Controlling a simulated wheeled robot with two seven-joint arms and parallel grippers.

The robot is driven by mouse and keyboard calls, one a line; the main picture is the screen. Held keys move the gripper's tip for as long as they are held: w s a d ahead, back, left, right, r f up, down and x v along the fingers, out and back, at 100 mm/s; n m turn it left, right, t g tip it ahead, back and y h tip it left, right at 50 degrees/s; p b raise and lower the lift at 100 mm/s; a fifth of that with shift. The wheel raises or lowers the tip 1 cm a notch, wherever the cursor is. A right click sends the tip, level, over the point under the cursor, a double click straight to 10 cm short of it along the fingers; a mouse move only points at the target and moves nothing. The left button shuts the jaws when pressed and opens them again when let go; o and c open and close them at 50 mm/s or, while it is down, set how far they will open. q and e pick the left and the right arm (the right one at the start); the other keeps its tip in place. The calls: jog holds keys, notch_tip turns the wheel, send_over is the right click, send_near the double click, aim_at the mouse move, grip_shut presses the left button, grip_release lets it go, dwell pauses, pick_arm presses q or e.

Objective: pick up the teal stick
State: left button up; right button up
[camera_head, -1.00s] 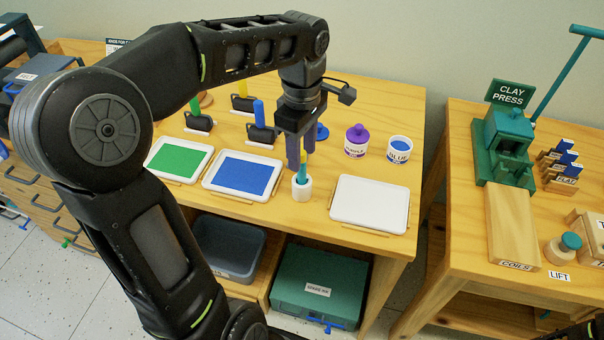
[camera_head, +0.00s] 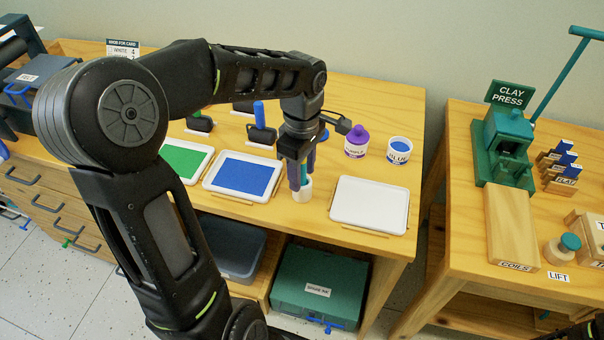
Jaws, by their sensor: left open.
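The teal stick (camera_head: 303,173) stands upright in a small white cup (camera_head: 302,192) on the wooden table, between the blue tray and the white tray. Only a short part of the stick shows; my gripper hides the rest. My left gripper (camera_head: 299,178) points down over the cup, its fingers around or just in front of the stick. The jaws are open, and I cannot tell whether a finger touches the stick.
The blue tray (camera_head: 215,184) is left of the cup, the white tray (camera_head: 342,216) right of it. A purple-lidded jar (camera_head: 356,143) and a blue paint jar (camera_head: 399,151) stand behind. A clay press (camera_head: 508,140) sits on the right-hand table.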

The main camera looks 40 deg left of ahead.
dwell(0.5)
pick_arm(q)
grip_shut()
dwell(0.4)
